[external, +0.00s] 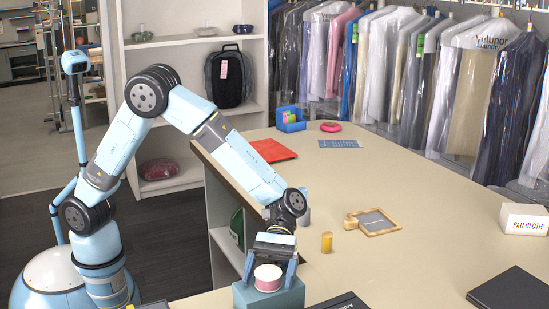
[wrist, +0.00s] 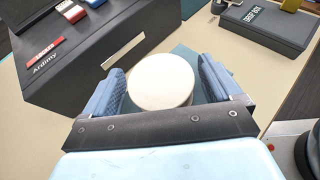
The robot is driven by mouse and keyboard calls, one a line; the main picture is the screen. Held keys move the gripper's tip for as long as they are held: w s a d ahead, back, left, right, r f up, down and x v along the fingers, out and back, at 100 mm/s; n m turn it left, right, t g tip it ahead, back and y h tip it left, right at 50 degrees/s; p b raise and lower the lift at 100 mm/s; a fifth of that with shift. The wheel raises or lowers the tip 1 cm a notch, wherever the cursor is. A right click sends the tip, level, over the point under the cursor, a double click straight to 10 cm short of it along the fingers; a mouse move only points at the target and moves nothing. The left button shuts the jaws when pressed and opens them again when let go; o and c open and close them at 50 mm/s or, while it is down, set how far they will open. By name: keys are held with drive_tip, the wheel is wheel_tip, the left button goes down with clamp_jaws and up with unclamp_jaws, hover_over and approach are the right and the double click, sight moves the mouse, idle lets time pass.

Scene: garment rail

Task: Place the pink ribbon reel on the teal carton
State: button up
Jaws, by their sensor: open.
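The pink ribbon reel (external: 268,284) has a pale round top and a pink side. It appears to sit flat on top of the teal carton (external: 244,297) at the bottom of the external view. My gripper (external: 269,272) points down with one finger on each side of the reel. In the wrist view, the reel's pale top (wrist: 161,80) lies between the open fingers, with small gaps beside it. Part of the teal carton (wrist: 187,54) shows beyond the reel; the rest is hidden by the reel and gripper.
A black box (wrist: 105,55) stands close to the carton in the wrist view. A yellow cylinder (external: 326,242) and a wooden-framed tray (external: 392,229) are on the counter to the right. A dark flat case (external: 512,290) lies far right.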

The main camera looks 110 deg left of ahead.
drive_tip(key=shift+r, duration=0.1)
drive_tip(key=w+v, duration=0.1)
drive_tip(key=v, duration=1)
drive_tip(key=s+d+r+m+y, duration=0.1)
drive_tip(key=s+r+m+y, duration=0.3)
drive_tip(key=s, duration=0.6)
drive_tip(key=s+r+m+y, duration=0.2)
drive_tip(key=s+r+m, duration=0.3)
drive_tip(key=s, duration=0.6)
drive_tip(key=s+a+r+m+t+y, duration=0.1)
drive_tip(key=s+m, duration=0.4)
drive_tip(key=s, duration=0.5)
drive_tip(key=s+a+r+m+t+y, duration=0.1)
drive_tip(key=s+a+m+t+y, duration=0.2)
drive_tip(key=s+y, duration=0.3)
drive_tip(key=s+m, duration=0.1)
drive_tip(key=s, duration=0.3)
drive_tip(key=shift+s+a+m, duration=0.2)
drive_tip(key=shift+a+m, duration=0.2)
